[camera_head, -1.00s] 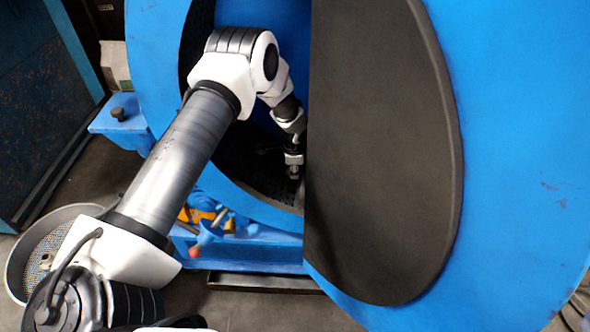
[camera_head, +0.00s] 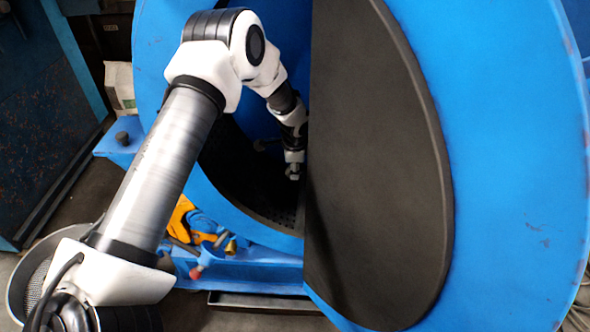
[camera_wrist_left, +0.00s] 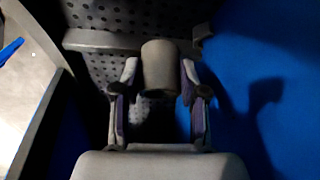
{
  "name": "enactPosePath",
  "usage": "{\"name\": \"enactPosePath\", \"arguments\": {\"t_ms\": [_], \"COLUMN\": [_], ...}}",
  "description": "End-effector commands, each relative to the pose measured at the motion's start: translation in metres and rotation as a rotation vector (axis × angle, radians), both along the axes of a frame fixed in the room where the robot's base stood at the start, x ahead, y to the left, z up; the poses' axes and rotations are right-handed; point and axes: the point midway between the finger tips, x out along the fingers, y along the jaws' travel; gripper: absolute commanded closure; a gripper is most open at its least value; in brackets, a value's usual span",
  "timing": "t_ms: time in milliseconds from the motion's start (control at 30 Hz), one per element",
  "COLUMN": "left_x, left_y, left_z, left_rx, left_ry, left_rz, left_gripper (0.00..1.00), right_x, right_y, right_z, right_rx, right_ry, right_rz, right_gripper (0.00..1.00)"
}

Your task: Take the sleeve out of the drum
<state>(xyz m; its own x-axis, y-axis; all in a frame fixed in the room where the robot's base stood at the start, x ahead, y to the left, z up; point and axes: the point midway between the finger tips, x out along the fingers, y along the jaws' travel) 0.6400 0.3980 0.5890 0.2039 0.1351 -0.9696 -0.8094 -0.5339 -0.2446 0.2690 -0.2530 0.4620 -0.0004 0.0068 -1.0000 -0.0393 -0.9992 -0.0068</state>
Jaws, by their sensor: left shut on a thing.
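The blue drum (camera_head: 240,210) stands open on its left side, with a dark perforated lining (camera_wrist_left: 100,15) inside. My left arm reaches in through this opening. My left gripper (camera_head: 292,173) is inside the drum, beside the straight edge of the dark panel. In the left wrist view its two fingers are shut on a short grey cylinder, the sleeve (camera_wrist_left: 160,66), which sits upright between them. The sleeve is hard to make out in the head view, where the gripper's tip is small and dark. My right gripper is not in view.
A dark half-round panel (camera_head: 375,170) covers the right of the opening, close to my left gripper. A round mesh-bottomed pan (camera_head: 35,275) is at lower left, partly behind my arm. Orange and red-tipped parts (camera_head: 190,225) lie on the blue base below the drum.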

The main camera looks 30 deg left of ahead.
Motion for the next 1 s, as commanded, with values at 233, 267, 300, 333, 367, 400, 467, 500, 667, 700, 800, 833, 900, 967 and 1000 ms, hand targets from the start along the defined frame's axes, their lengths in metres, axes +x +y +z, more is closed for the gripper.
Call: {"name": "enactPosePath", "arguments": {"t_ms": [233,267,300,333,367,400,467,500,667,700,800,833,900,967,1000], "left_x": [0.002,0.003,0.003,0.004,0.004,0.005,0.006,0.007,0.009,0.009,0.009,0.009,0.009,0.009,0.008], "left_y": [0.001,0.001,0.002,0.002,0.002,0.003,0.003,0.004,0.005,0.005,0.005,0.005,0.005,0.006,0.007], "left_z": [0.014,0.017,0.022,0.024,0.027,0.031,0.037,0.040,0.052,0.052,0.050,0.050,0.050,0.051,0.052], "left_rx": [0.000,0.000,0.000,0.000,0.000,0.000,0.000,0.000,0.000,0.000,0.001,0.001,0.001,0.000,0.000], "left_ry": [-0.002,-0.002,-0.002,-0.002,-0.002,-0.002,-0.002,-0.002,-0.001,-0.001,-0.001,-0.001,-0.001,-0.002,-0.002], "left_rz": [0.001,0.001,0.001,0.001,0.001,0.000,0.000,0.000,0.001,0.001,0.000,0.000,0.000,0.001,0.001], "left_gripper": [1.00,1.00,1.00,1.00,1.00,1.00,1.00,1.00,1.00,1.00,1.00,1.00,1.00,1.00,1.00], "right_x": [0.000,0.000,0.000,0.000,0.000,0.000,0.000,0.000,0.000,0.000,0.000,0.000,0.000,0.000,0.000], "right_y": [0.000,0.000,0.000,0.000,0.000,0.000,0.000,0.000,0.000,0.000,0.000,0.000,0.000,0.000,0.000], "right_z": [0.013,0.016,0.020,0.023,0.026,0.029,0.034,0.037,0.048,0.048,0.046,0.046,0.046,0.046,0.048], "right_rx": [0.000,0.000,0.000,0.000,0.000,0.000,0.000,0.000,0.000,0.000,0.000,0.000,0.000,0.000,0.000], "right_ry": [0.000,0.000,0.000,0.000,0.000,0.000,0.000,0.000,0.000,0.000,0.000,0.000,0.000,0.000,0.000], "right_rz": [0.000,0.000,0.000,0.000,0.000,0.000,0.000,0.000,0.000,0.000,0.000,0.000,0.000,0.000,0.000], "right_gripper": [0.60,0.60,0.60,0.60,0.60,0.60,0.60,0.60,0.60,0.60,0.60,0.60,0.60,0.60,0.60]}}
